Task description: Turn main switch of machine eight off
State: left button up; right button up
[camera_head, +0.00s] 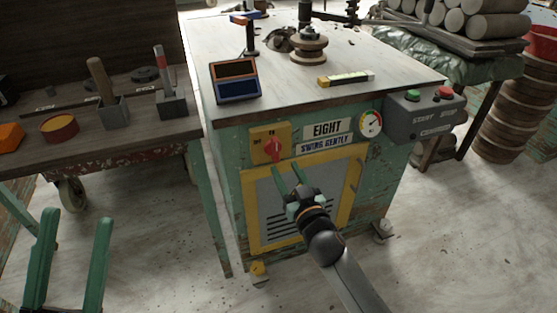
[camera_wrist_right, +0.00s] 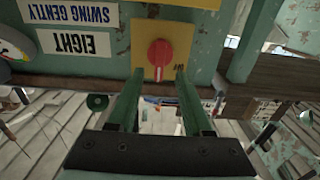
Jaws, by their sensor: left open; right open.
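The green machine (camera_head: 385,180) bears a label (camera_head: 327,128) reading EIGHT. Left of it, a yellow plate (camera_head: 284,131) carries the red rotary main switch (camera_head: 275,151). The upside-down right wrist view shows the red knob (camera_wrist_right: 159,54) with a white mark at its lower end, toward the machine's top. The lettering beside the knob looks like OFF. My right gripper (camera_head: 287,168) is open, just below the switch in the head view. In the wrist view its fingertips (camera_wrist_right: 159,76) are either side of the knob's line; contact is unclear. My left gripper (camera_head: 73,225) is open and empty at lower left.
A gauge (camera_head: 370,124) and a grey start/stop box (camera_head: 425,117) with green and red buttons sit right of the label. A wooden bench (camera_head: 140,130) with tools stands at left. The floor in front is mostly clear.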

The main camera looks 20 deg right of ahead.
aim_at(277, 154)
jog(key=shift+w+a+b, duration=0.1)
jog(key=shift+w+b, duration=0.45)
jog(key=shift+w, duration=2.45)
jog(key=shift+c, duration=0.2)
grip_shut()
